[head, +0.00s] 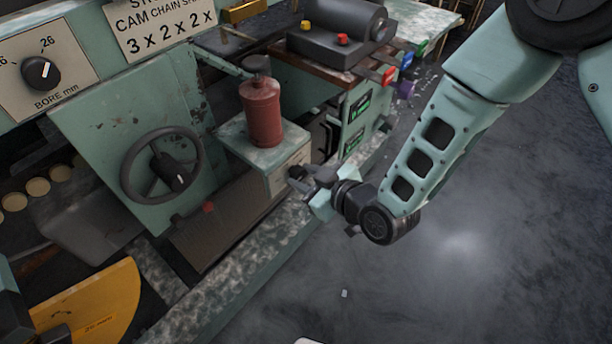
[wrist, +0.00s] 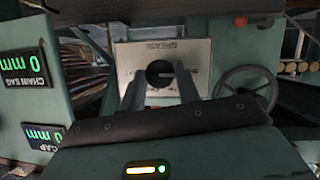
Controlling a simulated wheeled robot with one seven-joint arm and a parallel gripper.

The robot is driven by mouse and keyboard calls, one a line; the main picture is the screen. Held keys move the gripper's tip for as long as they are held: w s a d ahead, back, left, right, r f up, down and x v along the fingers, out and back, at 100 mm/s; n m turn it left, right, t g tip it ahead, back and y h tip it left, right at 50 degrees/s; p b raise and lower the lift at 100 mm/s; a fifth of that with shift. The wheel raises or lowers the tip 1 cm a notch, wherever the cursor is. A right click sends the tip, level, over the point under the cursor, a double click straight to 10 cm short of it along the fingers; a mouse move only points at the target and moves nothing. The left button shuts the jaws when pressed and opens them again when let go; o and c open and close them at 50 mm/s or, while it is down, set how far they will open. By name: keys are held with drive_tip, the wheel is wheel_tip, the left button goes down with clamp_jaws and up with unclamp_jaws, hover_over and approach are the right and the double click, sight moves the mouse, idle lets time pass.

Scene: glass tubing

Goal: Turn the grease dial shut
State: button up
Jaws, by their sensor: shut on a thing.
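The grease dial (wrist: 160,72) is a dark round knob on a pale lettered plate (wrist: 198,55), in the upper middle of the wrist view. My gripper (wrist: 160,92) reaches to it, with one finger on each side, shut on the dial. The fingers and the dark wrist cover hide the lower plate. A pale mark shows on the dial, too small to read its setting. In the head view my gripper (head: 304,178) is at the front face of the green pedestal below the red bottle. There the dial is hidden behind the gripper.
A red bottle (head: 262,112) stands on the pedestal, just above and left of my gripper. A handwheel (head: 162,164) is farther left; it also shows in the wrist view (wrist: 246,92). Green displays (head: 358,105) are to the right. The floor at right is open.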

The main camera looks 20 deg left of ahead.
drive_tip(key=shift+f, duration=0.1)
drive_tip(key=o, duration=1)
drive_tip(key=p+v, duration=0.7)
drive_tip(key=v, duration=1)
drive_tip(key=shift+s+d+r+p, duration=0.1)
drive_tip(key=shift+d+r+p, duration=0.1)
drive_tip(key=shift+p, duration=0.15)
drive_tip(key=shift+f, duration=0.1)
